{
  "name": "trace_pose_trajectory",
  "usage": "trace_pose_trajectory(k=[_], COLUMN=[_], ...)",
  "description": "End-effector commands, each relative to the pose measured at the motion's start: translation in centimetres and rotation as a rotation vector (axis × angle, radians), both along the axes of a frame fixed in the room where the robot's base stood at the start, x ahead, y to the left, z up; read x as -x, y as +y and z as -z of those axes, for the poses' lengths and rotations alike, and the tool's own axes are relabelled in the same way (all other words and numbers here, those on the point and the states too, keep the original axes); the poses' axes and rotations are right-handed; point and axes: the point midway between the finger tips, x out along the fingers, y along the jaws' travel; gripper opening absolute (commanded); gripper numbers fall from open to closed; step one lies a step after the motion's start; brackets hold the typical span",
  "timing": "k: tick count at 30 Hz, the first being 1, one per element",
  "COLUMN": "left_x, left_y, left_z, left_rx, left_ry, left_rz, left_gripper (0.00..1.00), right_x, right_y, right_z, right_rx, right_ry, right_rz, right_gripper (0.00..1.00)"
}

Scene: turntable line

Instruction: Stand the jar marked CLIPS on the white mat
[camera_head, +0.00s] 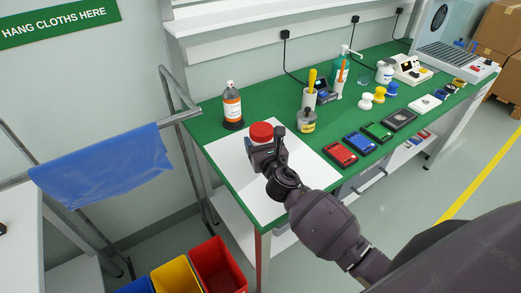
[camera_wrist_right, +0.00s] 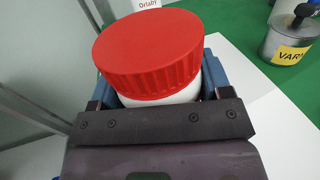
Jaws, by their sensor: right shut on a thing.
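A white jar with a red ribbed screw lid (camera_head: 261,132) is in my right gripper (camera_head: 266,150), over the white mat (camera_head: 300,170) at the near left end of the green bench. In the right wrist view the red lid (camera_wrist_right: 150,55) and a strip of white body show between the blue finger pads. The gripper is shut around the jar, which looks upright. Its label is hidden, so I cannot read CLIPS. I cannot tell whether its base touches the mat. My left gripper is not in view.
A bottle with an orange label (camera_head: 232,110) stands behind the mat. A grey tin with a yellow label (camera_head: 307,122) stands at its back right. Red (camera_head: 341,153), blue and green flat items lie to the right. The front part of the mat is clear.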

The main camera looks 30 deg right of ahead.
Motion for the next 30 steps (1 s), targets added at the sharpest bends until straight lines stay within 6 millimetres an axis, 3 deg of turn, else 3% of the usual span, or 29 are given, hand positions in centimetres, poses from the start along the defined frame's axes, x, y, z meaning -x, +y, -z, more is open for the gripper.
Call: trace_pose_trajectory(k=[1,4,19,20,24,30], left_x=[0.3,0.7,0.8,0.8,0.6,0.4], left_y=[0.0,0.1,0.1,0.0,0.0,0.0], left_z=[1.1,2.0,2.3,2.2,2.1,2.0], left_rx=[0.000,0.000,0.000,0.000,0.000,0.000], left_ry=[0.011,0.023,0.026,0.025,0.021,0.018], left_rz=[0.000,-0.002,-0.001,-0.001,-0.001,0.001], left_gripper=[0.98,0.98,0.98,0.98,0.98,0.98], right_x=[0.0,0.0,0.0,0.0,0.0,0.0], right_y=[0.1,0.0,0.0,0.0,0.0,0.0], right_z=[1.5,2.5,3.0,2.9,2.9,2.9], right_rx=[-0.003,0.000,0.000,0.000,0.000,0.000], right_ry=[0.005,0.004,0.001,0.001,0.001,0.001], right_rz=[0.001,0.001,-0.001,0.000,0.000,0.000], right_gripper=[0.46,0.46,0.46,0.76,0.97,0.97])
